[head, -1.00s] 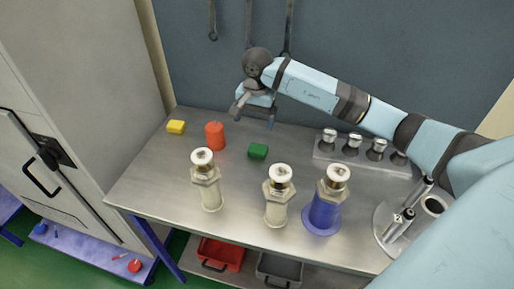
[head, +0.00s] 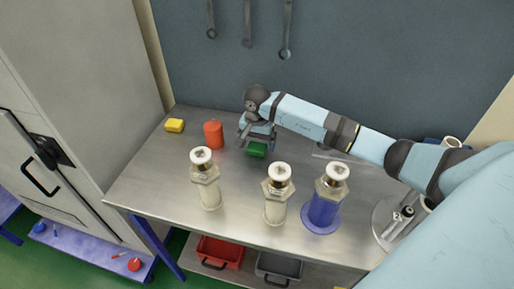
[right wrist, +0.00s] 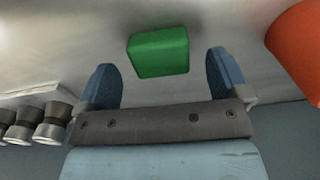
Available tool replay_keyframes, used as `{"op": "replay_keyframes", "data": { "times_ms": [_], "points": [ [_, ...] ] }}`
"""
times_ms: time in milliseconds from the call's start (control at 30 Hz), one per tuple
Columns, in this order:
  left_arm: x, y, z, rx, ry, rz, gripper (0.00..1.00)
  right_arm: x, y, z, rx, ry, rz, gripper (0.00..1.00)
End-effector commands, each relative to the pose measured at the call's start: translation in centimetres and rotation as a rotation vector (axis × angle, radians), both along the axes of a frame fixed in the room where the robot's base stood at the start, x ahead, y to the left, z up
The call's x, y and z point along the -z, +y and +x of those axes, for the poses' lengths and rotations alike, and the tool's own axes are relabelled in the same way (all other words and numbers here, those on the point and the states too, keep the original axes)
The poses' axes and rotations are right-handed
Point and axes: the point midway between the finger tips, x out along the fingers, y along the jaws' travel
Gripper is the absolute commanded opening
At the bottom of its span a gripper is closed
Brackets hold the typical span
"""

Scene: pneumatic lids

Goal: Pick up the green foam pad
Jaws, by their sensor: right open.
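The green foam pad (head: 257,150) lies on the metal table, behind the cream cylinders. In the right wrist view the pad (right wrist: 158,52) shows ahead of the gap between my two blue fingertips, with clear space on both sides. My right gripper (head: 257,139) is open and empty, just above and behind the pad, partly covering its top edge in the head view. It also shows in the right wrist view (right wrist: 172,78). I see no contact between fingers and pad. My left gripper is not in view.
A red cylinder (head: 213,134) stands left of the pad, and a yellow block (head: 174,125) lies farther left. Two cream cylinders with metal tops (head: 206,185) (head: 276,200) and a blue-based one (head: 324,205) stand in front. Bare table lies between the pad and these cylinders.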

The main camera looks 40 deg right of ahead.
Motion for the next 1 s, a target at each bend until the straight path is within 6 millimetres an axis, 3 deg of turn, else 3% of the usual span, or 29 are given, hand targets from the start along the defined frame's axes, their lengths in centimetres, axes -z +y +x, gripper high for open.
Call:
{"op": "replay_keyframes", "data": {
  "times_ms": [200,433,667,1000],
  "points": [
    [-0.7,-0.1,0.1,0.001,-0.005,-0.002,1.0,2.4,0.0,0.0,0.0,0.0,0.001,0.94],
    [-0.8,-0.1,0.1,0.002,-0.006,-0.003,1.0,2.6,0.0,0.0,-0.001,0.0,0.0,0.94],
    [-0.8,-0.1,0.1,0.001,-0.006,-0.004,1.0,2.6,0.0,0.0,-0.001,0.0,0.0,0.43],
    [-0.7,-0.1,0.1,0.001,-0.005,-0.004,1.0,2.4,0.0,0.0,-0.001,-0.001,0.0,0.41]
  ]
}}
